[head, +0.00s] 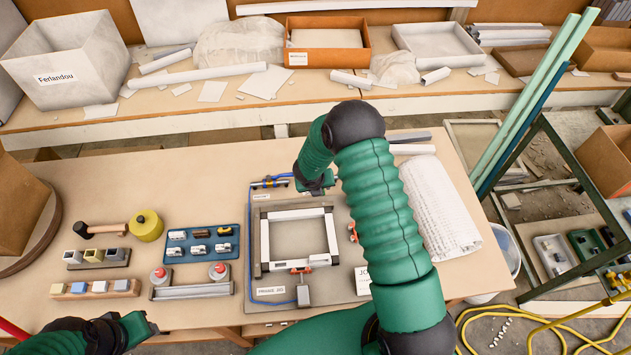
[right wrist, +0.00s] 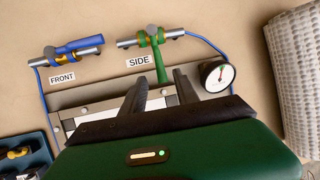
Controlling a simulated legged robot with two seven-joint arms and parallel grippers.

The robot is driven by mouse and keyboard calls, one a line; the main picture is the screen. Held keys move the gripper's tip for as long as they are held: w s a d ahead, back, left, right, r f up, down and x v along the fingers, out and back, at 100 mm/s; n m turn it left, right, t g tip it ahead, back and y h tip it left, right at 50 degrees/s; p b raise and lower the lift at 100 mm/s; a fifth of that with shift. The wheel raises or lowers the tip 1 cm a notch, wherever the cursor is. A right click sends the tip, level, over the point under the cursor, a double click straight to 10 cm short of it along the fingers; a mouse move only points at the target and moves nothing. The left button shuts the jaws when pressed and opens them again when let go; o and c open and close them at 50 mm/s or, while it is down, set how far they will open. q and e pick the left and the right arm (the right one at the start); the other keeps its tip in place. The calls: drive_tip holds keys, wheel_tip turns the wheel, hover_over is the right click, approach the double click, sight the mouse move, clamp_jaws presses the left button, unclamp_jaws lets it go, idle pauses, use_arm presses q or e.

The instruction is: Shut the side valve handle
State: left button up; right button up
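In the right wrist view the side valve has a green handle (right wrist: 160,60) standing across its grey pipe, with its free end toward me. The "SIDE" label (right wrist: 138,62) is left of it. My right gripper (right wrist: 160,78) is open, its dark fingertips either side of the handle's free end in the picture; I cannot tell whether they touch it. In the head view my right gripper (head: 315,186) is over the fixture's far edge, and my arm hides the side valve. My left gripper (head: 138,328) is low at the left, away from the fixture; its opening is unclear.
The front valve's blue handle (right wrist: 80,46) lies along its pipe, left of the side valve. A round gauge (right wrist: 217,78) stands just right of my right fingers. A white frame (head: 265,240) is in the fixture. A rolled white textile (head: 440,215) lies at right.

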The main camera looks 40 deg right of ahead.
drive_tip(key=v, duration=1.3)
drive_tip(key=shift+p, duration=0.4)
drive_tip(key=shift+w, duration=0.1)
